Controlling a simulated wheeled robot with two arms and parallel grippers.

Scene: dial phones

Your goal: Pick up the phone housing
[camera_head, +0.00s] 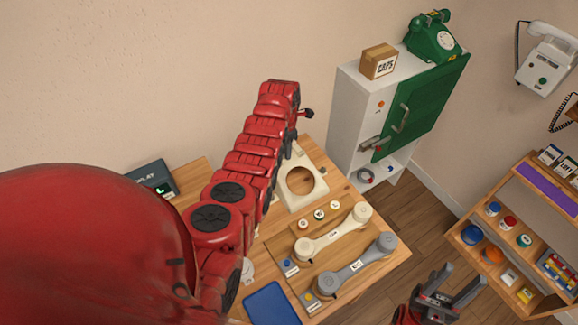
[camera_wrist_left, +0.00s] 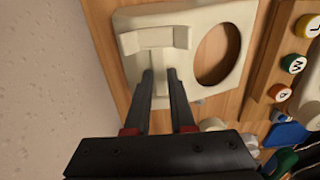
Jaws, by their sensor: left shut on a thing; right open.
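The cream phone housing (camera_head: 305,163), a plate with a large round hole, is at the far end of the wooden table. In the left wrist view the housing (camera_wrist_left: 200,16) has a raised cradle part (camera_wrist_left: 155,38) beside the hole. My left gripper (camera_wrist_left: 159,74) is shut on the housing at this cradle part, with cream material between the two fingers. In the head view my left arm hides most of that gripper. I cannot tell whether the housing is off the table. My right gripper (camera_head: 454,290) is open and empty, right of the table.
A cream handset (camera_head: 333,235) and a grey handset (camera_head: 356,265) lie on the table near several round caps (camera_head: 319,214). A blue mat (camera_head: 270,304) is at the front. A white cabinet (camera_head: 347,125) stands right of the table; a shelf (camera_head: 510,240) stands farther right.

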